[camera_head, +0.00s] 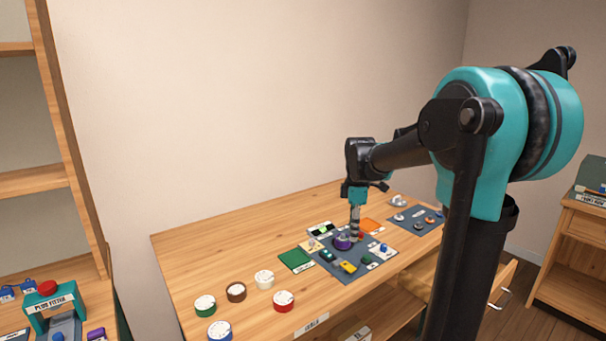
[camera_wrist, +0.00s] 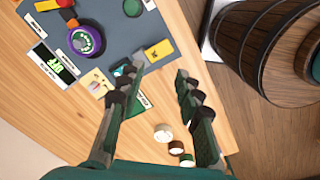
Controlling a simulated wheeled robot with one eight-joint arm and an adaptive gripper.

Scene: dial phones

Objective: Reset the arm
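My gripper (camera_head: 355,232) reaches down over the middle of the wooden table in the head view, close to a round purple dial (camera_head: 341,242) on a dark grey mat (camera_head: 330,264). In the wrist view, my gripper's (camera_wrist: 160,69) two dark fingers stand apart with nothing held between them. That view shows the purple dial (camera_wrist: 84,41) off to the upper left of the fingers. The exact height of the fingertips above the table is hard to tell. My arm is stretched out from the right in the head view.
Several round lidded pots, including a red one (camera_head: 284,301), stand at the table's front left. A second mat (camera_head: 416,222) with small parts lies right of my gripper. A "PLUG FITTER" device (camera_head: 50,305) is at the lower left. A wooden barrel (camera_wrist: 265,45) shows in the wrist view.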

